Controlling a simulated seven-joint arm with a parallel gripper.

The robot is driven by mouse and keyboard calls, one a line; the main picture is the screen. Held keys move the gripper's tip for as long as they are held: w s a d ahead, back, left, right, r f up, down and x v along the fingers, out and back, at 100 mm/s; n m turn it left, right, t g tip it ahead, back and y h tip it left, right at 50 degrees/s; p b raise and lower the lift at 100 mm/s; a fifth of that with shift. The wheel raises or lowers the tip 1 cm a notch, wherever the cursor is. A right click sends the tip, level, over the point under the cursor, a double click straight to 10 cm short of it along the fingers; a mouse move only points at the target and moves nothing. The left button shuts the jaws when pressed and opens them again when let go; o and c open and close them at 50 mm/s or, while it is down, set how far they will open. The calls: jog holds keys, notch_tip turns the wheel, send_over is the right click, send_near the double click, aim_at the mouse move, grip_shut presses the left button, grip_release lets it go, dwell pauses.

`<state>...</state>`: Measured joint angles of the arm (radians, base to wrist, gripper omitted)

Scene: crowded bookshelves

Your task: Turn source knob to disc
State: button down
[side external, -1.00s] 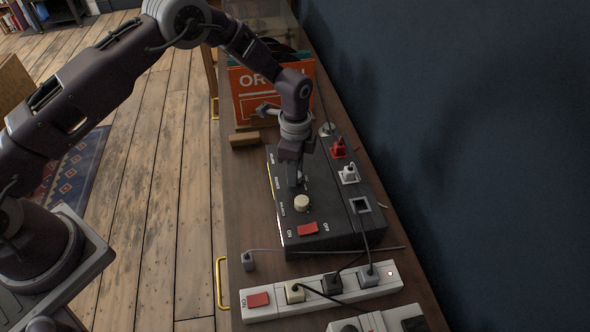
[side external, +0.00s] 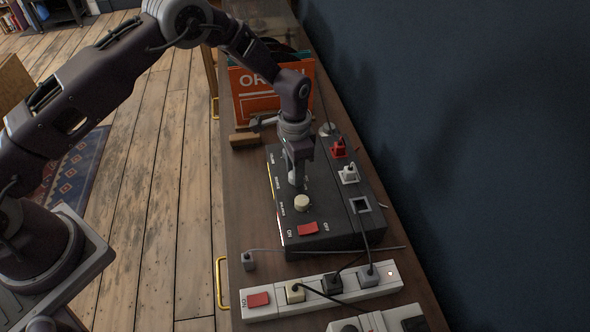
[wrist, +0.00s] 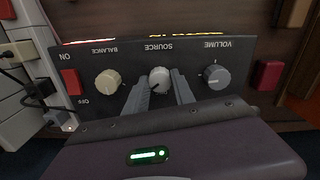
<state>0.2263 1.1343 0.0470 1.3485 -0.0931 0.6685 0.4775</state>
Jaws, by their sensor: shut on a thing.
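A black amplifier box (side external: 325,212) lies on the wooden cabinet top. In the wrist view its panel (wrist: 130,52) shows upside down, with a white source knob (wrist: 159,80) in the middle, a cream balance knob (wrist: 108,82) to the left and a grey volume knob (wrist: 216,76) to the right. My gripper (wrist: 160,92) points down at the panel with its two fingers on either side of the source knob, shut on it. In the side view my gripper (side external: 298,182) hides most of that knob. The disc label cannot be read.
A red ON/OFF switch (side external: 308,229) sits at the box's near end. Red and white plugs (side external: 348,174) stand along its right side. A white power strip (side external: 322,290) with cables lies in front. An orange record sleeve (side external: 258,92) stands behind.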

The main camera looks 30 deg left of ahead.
jog(key=n, duration=0.5)
jog(key=shift+n, duration=0.3)
jog(key=n, duration=0.4)
jog(key=shift+n, duration=0.4)
jog(key=shift+w, duration=0.1)
jog(key=c, duration=1.1)
grip_release()
jog(key=shift+o, duration=0.2)
notch_tip(320, 180, up, 7)
jog(key=shift+r, duration=0.1)
